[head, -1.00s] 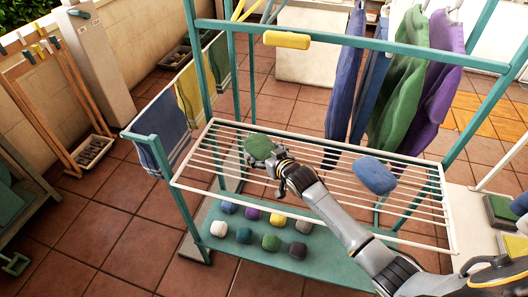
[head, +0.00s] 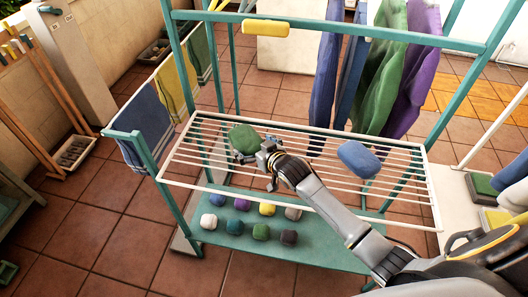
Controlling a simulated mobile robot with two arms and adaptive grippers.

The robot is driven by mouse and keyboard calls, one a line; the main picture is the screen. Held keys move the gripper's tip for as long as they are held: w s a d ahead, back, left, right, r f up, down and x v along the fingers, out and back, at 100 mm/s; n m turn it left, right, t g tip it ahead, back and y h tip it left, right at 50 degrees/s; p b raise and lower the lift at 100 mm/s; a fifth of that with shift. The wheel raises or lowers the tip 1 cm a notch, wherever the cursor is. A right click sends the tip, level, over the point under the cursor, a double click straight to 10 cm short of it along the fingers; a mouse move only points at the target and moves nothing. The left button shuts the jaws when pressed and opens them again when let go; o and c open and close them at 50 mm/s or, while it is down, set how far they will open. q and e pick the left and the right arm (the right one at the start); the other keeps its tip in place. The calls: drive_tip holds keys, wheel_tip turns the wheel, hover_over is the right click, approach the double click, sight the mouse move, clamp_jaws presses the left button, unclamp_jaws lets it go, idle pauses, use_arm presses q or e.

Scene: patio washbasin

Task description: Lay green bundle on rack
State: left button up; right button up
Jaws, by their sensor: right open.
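A green bundle (head: 244,138) sits at the left part of the white wire rack (head: 437,205). My right gripper (head: 255,158) is open just beside the bundle, on its near right side. A small gap or light contact between them cannot be told apart. A blue bundle (head: 358,158) lies on the right part of the same rack. My left gripper is not in view.
Several small coloured bundles, such as a white one (head: 208,221), sit on the teal lower shelf (head: 300,248). Towels (head: 147,122) hang at the left, and garments (head: 408,80) hang behind the rack. A yellow roll (head: 266,29) is on the upper bar. The rack's middle is bare.

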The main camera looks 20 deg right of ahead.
drive_tip(key=v, duration=0.9)
drive_tip(key=shift+s+r, duration=0.1)
drive_tip(key=shift+r, duration=0.05)
